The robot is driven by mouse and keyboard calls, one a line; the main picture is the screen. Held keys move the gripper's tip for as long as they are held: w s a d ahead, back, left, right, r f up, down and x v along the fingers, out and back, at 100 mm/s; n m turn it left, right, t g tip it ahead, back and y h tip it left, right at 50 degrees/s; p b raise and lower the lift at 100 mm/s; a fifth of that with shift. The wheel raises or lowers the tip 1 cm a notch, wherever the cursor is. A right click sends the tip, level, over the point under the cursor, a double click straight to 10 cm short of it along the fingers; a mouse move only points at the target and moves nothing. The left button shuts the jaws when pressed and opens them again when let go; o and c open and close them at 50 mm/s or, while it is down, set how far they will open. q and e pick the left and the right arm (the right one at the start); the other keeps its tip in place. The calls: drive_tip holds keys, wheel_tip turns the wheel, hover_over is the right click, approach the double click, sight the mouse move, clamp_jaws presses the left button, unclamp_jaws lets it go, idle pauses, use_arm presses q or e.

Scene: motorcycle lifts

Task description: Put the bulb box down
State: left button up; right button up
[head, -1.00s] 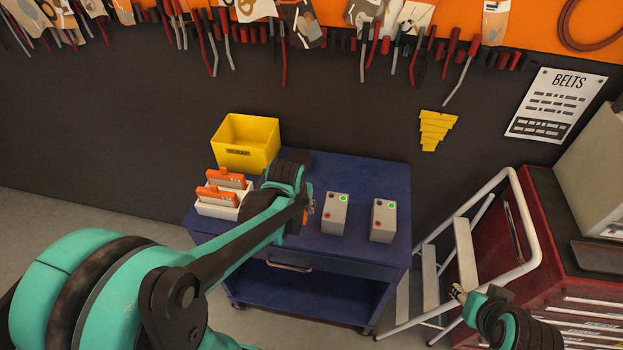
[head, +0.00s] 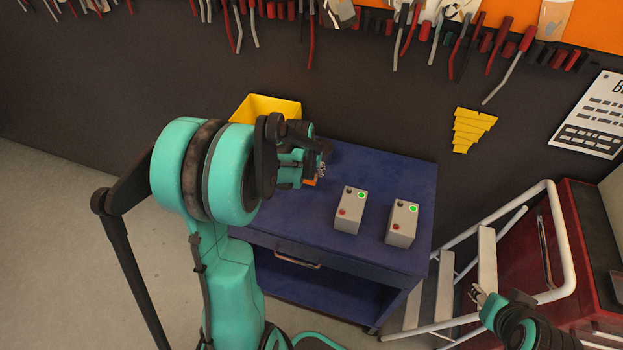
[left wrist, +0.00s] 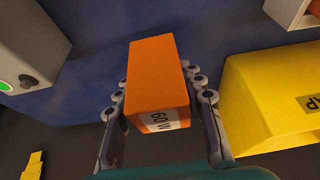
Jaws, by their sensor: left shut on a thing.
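The bulb box (left wrist: 157,78) is orange with a white label reading "60 W" and sits between the fingers of my left gripper (left wrist: 160,92) in the left wrist view. In the head view only a small orange patch of the box (head: 311,181) shows beside my left gripper (head: 319,169), over the blue cart (head: 385,180). I cannot tell whether the box touches the cart top. My right gripper (head: 477,295) is at the lower right, away from the cart, and its fingers are too small to read.
Two grey boxes with green lights (head: 350,210) (head: 402,222) stand on the cart to the right. A yellow bin (head: 262,105) stands at the back left. A white tray (left wrist: 294,14) shows at the wrist view's corner. A white step ladder (head: 487,255) stands right of the cart.

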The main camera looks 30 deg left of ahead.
sight(311, 177)
use_arm(q)
wheel_tip(311, 177, down, 4)
drive_tip(key=shift+f+b, duration=0.1)
drive_tip(key=shift+b, duration=0.6)
drive_tip(key=o, duration=0.8)
drive_tip(key=shift+f, duration=0.1)
drive_tip(key=o, duration=0.3)
drive_tip(key=shift+r, duration=0.2)
